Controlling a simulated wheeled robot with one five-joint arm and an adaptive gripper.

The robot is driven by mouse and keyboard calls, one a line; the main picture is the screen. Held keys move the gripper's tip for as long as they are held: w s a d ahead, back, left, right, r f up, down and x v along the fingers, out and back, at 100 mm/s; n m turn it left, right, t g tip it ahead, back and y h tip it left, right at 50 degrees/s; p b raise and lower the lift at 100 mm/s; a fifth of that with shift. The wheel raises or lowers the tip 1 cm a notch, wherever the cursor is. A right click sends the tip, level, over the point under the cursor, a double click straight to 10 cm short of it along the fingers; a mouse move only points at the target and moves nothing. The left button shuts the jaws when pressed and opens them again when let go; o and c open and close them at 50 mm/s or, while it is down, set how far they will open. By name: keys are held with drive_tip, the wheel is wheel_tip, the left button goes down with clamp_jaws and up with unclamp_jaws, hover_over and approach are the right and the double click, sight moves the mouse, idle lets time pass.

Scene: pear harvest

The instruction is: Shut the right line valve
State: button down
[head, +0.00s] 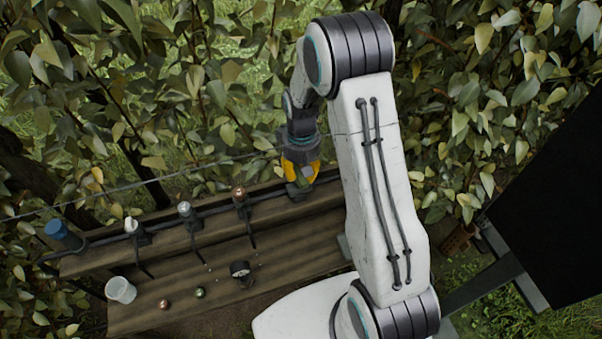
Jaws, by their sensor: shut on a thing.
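My gripper (302,178), with yellow-orange fingers, points down at the right part of the black pipe line along the wooden bench's back board. It is shut on the right line valve, which is mostly hidden by the fingers. A small grey-green part (299,191) shows just below the fingertips, by the pipe. How far the valve is turned cannot be seen. The black line (163,229) runs left from there past several upright fittings.
The bench (215,311) carries a white cup (121,290), a dark round gauge (240,268), a copper ball (164,303) and a green ball (200,293). Fittings with copper (239,193), silver (184,209), white and blue (56,229) tops stand along the line. Leafy branches surround the bench.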

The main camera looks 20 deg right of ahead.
drive_tip(key=shift+s+f+m, duration=0.1)
drive_tip(key=shift+m, duration=0.5)
drive_tip(key=c, duration=0.8)
unclamp_jaws()
drive_tip(key=shift+c, duration=0.2)
wheel_tip(320, 180, up, 12)
idle(0.5)
